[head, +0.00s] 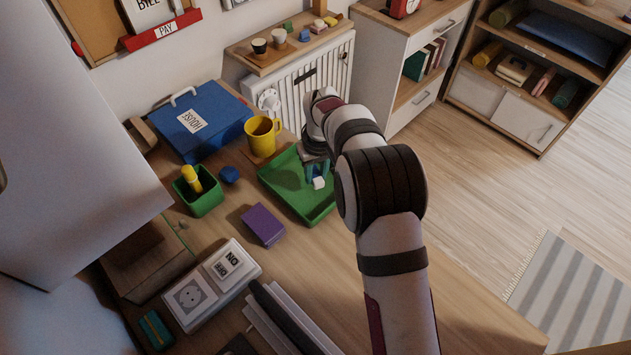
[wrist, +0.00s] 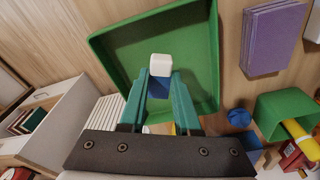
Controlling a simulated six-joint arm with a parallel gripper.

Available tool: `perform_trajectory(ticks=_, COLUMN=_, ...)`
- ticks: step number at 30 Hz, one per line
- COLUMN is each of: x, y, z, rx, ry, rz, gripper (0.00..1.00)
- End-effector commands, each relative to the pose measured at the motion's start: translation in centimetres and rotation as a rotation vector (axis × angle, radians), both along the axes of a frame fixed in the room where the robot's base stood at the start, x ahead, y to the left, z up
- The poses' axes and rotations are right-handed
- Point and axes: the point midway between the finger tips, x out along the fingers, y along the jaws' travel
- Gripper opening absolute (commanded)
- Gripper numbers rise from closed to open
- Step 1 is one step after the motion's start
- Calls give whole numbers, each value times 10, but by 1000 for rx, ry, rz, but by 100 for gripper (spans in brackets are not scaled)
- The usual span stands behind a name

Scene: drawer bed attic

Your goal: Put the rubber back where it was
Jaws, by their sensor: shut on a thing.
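The rubber (head: 319,183) is a small block with a white end and a blue part. My gripper (head: 317,172) is shut on it, over the green tray (head: 284,188) on the desk. In the wrist view the rubber's white end (wrist: 160,62) sticks out past the teal fingers of my gripper (wrist: 159,88), with its blue part between them. The tray (wrist: 112,62) lies behind it and looks otherwise empty. I cannot tell whether the rubber touches the tray floor.
A yellow mug (head: 262,135) stands at the tray's back left. A purple block (head: 263,225), a blue ball-like thing (head: 229,174) and a green pot (head: 203,198) with a yellow pen lie left. A radiator (head: 305,85) stands behind. Switch boxes (head: 232,262) sit near the front.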

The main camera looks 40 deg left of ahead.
Motion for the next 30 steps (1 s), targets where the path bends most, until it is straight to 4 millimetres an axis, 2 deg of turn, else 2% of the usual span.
perform_trajectory(ticks=8, x=-2, y=2, z=-41, rx=-1, ry=2, rz=-2, gripper=0)
perform_trajectory(ticks=17, x=-1, y=2, z=-44, rx=0, ry=0, rz=-2, gripper=0)
perform_trajectory(ticks=18, x=-1, y=2, z=-45, rx=0, ry=0, rz=-2, gripper=33)
perform_trajectory(ticks=23, x=-1, y=2, z=-44, rx=0, ry=0, rz=-2, gripper=61)
perform_trajectory(ticks=30, x=-1, y=2, z=-44, rx=0, ry=0, rz=-2, gripper=61)
